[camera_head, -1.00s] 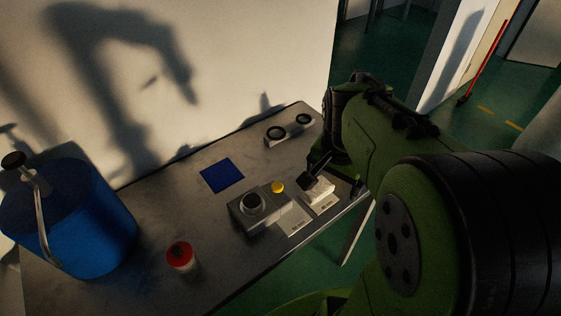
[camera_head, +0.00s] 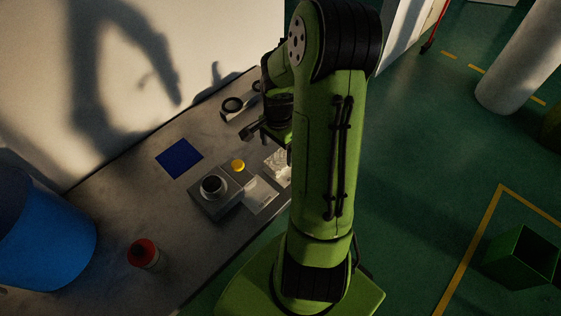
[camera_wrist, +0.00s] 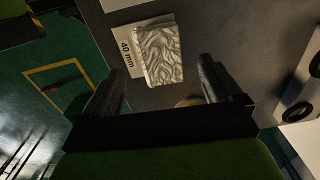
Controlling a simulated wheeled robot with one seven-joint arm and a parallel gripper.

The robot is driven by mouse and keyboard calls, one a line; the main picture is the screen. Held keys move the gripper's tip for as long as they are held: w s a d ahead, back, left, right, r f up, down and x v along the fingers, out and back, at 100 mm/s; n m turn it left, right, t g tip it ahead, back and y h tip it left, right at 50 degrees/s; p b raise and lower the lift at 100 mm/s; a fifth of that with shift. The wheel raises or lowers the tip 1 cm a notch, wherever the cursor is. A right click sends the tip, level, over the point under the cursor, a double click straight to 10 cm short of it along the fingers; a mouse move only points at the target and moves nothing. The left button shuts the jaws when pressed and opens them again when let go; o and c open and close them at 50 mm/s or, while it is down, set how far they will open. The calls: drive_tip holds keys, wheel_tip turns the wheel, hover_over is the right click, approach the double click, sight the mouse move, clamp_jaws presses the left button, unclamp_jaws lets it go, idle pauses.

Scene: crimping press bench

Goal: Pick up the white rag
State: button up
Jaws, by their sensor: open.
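The white rag (camera_head: 278,162) looks like a small pale folded block at the bench's front edge, partly hidden behind my arm in the head view. In the wrist view the rag (camera_wrist: 160,55) shows a wavy grey-and-white pattern and lies beside a label reading "40 mm". My gripper (camera_wrist: 158,85) is open and empty, its two fingers apart on either side of the rag's line. In the head view my gripper (camera_head: 252,131) is above the bench, up and left of the rag, not touching it.
A blue pad (camera_head: 180,158), a red-topped container (camera_head: 143,253), a blue bucket (camera_head: 50,230) and a block with black rings (camera_head: 233,105) are also there. A green bin (camera_head: 522,256) stands on the floor.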

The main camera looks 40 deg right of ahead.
sight(278, 160)
wheel_tip(278, 160, down, 5)
drive_tip(key=shift+r+b, duration=0.1)
drive_tip(key=shift+b, duration=0.4)
drive_tip(key=shift+a, duration=0.1)
drive_tip(key=c, duration=1.1)
wheel_tip(278, 160, up, 10)
drive_tip(key=shift+r+p, duration=0.1)
drive_tip(key=shift+p, duration=1.05)
drive_tip(key=o, duration=0.4)
drive_tip(key=c, duration=0.3)
drive_tip(key=shift+c, duration=0.2)
